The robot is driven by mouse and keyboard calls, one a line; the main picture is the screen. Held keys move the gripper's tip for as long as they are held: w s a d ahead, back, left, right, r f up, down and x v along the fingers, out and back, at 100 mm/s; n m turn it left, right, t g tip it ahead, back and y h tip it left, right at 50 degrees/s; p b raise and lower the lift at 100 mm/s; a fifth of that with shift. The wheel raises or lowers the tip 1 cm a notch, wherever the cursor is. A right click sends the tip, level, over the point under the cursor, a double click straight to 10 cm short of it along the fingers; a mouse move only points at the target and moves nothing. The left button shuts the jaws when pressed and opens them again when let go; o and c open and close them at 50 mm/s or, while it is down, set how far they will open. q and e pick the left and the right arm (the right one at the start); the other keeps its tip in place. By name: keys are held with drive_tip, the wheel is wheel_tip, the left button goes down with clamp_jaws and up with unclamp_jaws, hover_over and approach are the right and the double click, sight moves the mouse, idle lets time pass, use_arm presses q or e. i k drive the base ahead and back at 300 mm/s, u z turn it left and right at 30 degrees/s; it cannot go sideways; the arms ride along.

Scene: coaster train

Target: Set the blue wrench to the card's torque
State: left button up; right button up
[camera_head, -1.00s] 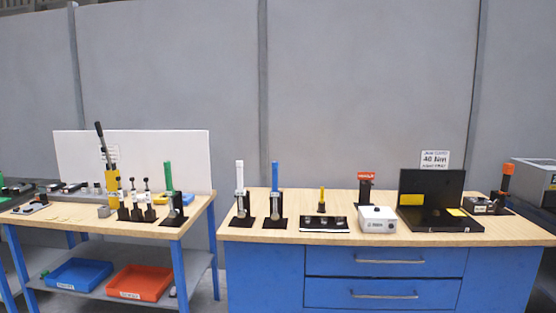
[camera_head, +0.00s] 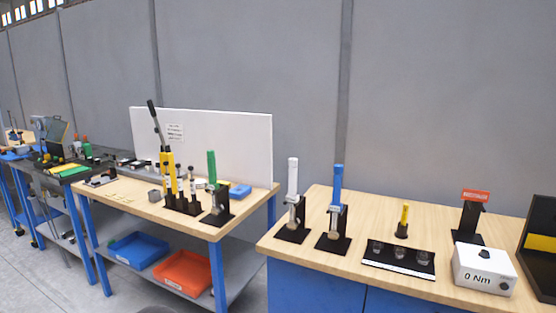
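The blue wrench (camera_head: 337,187) stands upright in a black holder (camera_head: 333,242) on the right-hand wooden bench, just right of a white wrench (camera_head: 293,182) in a like holder. A white box whose display reads "0 Nm" (camera_head: 485,270) sits near the bench's front edge at the right. The card with "40 Nm" on it shows only in the earlier frame and is out of view now. Neither of my grippers is in view.
A green wrench (camera_head: 212,174) and a yellow lever tool (camera_head: 166,165) stand on the left bench (camera_head: 132,212). Blue (camera_head: 138,249) and orange (camera_head: 184,272) bins sit on its shelf. A black tray (camera_head: 399,259) and a red-topped stand (camera_head: 470,217) are on the right bench. A gap separates the benches.

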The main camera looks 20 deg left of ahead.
sight(338, 169)
drive_tip(key=u, duration=0.25)
drive_tip(key=i, duration=0.7)
drive_tip(key=u, duration=0.5)
drive_tip(key=k, duration=0.9)
drive_tip(key=u, duration=0.25)
drive_tip(key=i, duration=0.9)
drive_tip(key=z, duration=0.1)
